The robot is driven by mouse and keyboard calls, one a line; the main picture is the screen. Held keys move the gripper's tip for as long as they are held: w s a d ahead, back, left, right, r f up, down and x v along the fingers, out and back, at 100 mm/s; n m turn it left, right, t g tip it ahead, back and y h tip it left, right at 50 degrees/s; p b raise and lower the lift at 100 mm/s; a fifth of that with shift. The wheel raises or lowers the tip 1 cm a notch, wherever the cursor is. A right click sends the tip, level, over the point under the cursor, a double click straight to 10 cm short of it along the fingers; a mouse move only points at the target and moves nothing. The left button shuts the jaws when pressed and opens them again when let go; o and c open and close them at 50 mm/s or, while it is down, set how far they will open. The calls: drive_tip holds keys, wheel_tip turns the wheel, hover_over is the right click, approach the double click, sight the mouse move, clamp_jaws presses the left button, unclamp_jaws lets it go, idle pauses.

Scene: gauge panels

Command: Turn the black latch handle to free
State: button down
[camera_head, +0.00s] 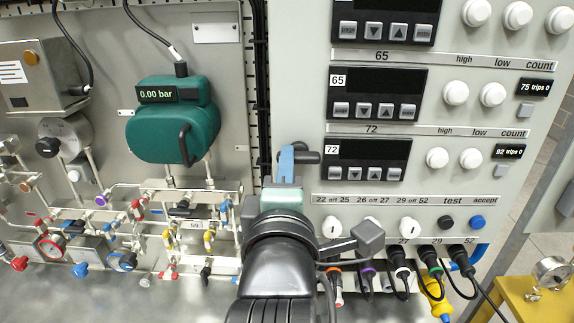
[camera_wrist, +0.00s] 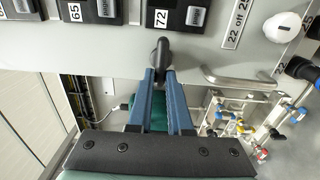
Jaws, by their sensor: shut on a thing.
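The black latch handle (camera_head: 309,153) is at the left edge of the grey gauge panel, left of the display marked 72. In the wrist view the black latch handle (camera_wrist: 160,49) stands out from the panel face beside the 72 label. My gripper (camera_head: 287,153) reaches it from the front with its blue fingers. In the wrist view my gripper (camera_wrist: 159,76) has its two fingertips on either side of the handle, shut on it. The fingers and my wrist hide part of the latch in the head view.
A metal pull handle (camera_wrist: 240,77) sticks out from the panel close to my fingers. White knobs (camera_head: 437,158) and switches are on the panel's right. A green pressure gauge (camera_head: 172,125) and several pipes with valves fill the left wall. Cables hang below the panel.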

idle(0.4)
drive_tip(key=c, duration=0.8)
unclamp_jaws()
drive_tip(key=shift+c, duration=0.2)
